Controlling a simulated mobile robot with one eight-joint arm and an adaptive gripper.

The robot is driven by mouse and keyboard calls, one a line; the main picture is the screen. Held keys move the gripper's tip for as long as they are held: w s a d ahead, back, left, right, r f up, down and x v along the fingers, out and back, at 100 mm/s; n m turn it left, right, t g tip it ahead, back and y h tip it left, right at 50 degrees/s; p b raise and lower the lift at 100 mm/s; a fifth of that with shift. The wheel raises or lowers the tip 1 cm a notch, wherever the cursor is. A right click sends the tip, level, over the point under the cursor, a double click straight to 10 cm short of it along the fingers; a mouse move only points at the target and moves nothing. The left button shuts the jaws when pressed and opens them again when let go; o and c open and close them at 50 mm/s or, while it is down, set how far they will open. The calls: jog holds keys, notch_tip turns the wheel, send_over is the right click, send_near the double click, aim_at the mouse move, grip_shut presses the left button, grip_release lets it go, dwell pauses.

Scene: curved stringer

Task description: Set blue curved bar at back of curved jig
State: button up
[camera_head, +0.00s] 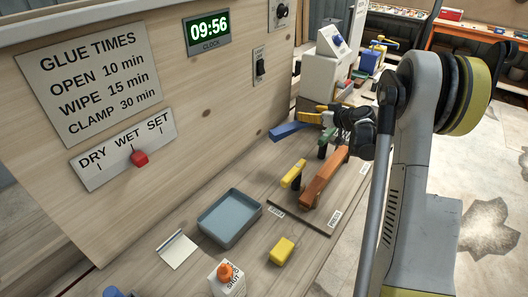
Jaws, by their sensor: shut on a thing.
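The blue bar (288,132) is held out to the left of my gripper (332,119), above the back of the jig board. My dark gripper is shut on it near its right end, and that grip is partly hidden. The curved jig is a dark board (289,217) with white labels. A brown-orange bar (324,178) lies along its right side. A yellow piece (293,174) stands on a dark post at its left. A green piece (326,142) shows behind, just under my gripper. I cannot tell whether the blue bar touches anything below.
A wooden panel (200,110) rises at the left. A white machine (321,74) stands behind.

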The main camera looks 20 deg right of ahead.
jog(key=shift+w+a+f+b, duration=0.85)
jog(key=shift+a+f, duration=0.7)
jog(key=shift+f, duration=0.2)
jog(key=shift+w+a+f+b, duration=0.8)
jog(key=shift+a+f+b, duration=0.2)
jog(key=shift+a+f, duration=0.7)
jog(key=shift+w+a+f+b, duration=0.85)
jog(key=shift+a+f, duration=0.6)
jog(key=shift+f, duration=0.35)
jog(key=shift+f+b, duration=0.65)
jog(key=o, duration=1.3)
jog(key=shift+r, duration=0.15)
